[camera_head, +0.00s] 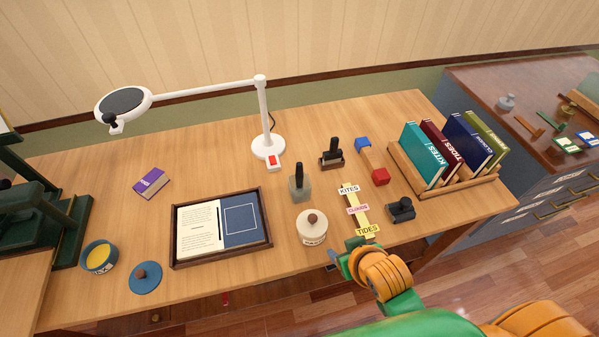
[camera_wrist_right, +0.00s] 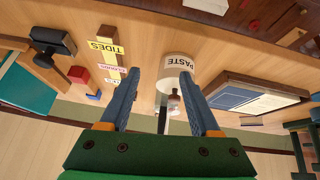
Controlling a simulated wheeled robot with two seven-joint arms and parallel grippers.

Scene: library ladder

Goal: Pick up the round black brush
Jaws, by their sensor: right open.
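An upright black handle (camera_head: 299,170), likely the round black brush, stands in a squat grey-green pot (camera_head: 300,189) near the middle of the table; its bristles are not visible. A second upright black piece (camera_head: 334,147) stands in a brown holder (camera_head: 331,163) behind it to the right. My right gripper (camera_head: 346,250) is at the table's front edge, open and empty, in front of the yellow label strip. In the right wrist view its blue fingers (camera_wrist_right: 164,78) are spread, with the white paste pot (camera_wrist_right: 178,72) beyond them. My left gripper is not in view.
The paste pot (camera_head: 312,228) with its brown knob stands between my right gripper and the grey-green pot. A framed tray (camera_head: 267,236) lies left, a white lamp (camera_head: 267,145) behind. A black roller-like object (camera_head: 401,209) and book rack (camera_head: 456,190) are right.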

